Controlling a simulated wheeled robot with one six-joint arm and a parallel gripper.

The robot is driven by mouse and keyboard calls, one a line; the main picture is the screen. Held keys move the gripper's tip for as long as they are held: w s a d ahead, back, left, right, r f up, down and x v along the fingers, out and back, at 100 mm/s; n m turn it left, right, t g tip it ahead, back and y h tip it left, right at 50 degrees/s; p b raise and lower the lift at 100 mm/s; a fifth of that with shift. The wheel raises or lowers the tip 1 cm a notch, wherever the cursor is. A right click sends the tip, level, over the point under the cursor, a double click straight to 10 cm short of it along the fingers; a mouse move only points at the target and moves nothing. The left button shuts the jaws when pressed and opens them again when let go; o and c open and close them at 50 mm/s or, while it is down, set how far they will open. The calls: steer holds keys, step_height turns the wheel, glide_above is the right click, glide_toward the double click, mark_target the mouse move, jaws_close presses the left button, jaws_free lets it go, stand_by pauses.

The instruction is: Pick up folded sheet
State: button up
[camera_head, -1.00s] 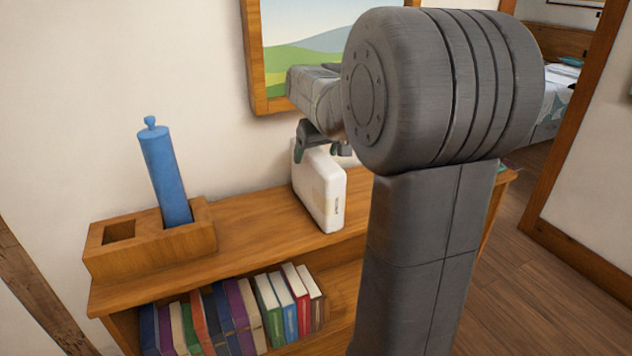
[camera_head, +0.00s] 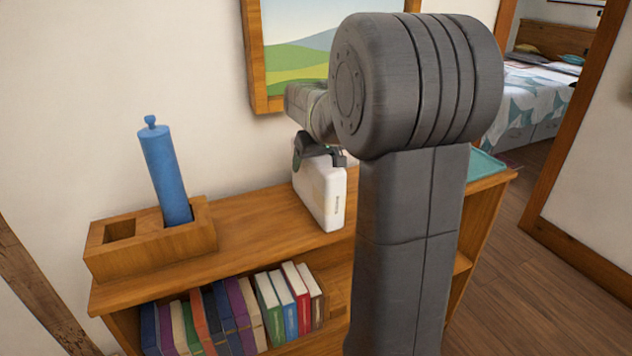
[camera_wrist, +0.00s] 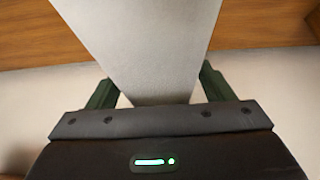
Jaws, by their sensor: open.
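A white, rounded, slab-like block (camera_head: 325,200) with small dark print stands upright on the wooden shelf top. My gripper (camera_head: 319,157) is at its top edge, jaws open, one finger on each side. In the wrist view the block's pale top (camera_wrist: 150,50) lies between the two dark green fingers (camera_wrist: 158,88), with small gaps visible near the fingers. A flat teal thing (camera_head: 487,163) lies at the shelf's right end, partly hidden by my arm. I cannot tell for sure which of these is the folded sheet.
A wooden holder (camera_head: 150,250) with a blue cylinder (camera_head: 165,172) stands at the left of the bookcase top (camera_head: 262,232). Books (camera_head: 240,310) fill the shelf below. A framed picture (camera_head: 290,60) hangs behind. A bed (camera_head: 535,95) shows through the doorway.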

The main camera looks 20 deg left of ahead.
jaws_close()
stand_by(0.4)
steer(key=shift+r, duration=0.1)
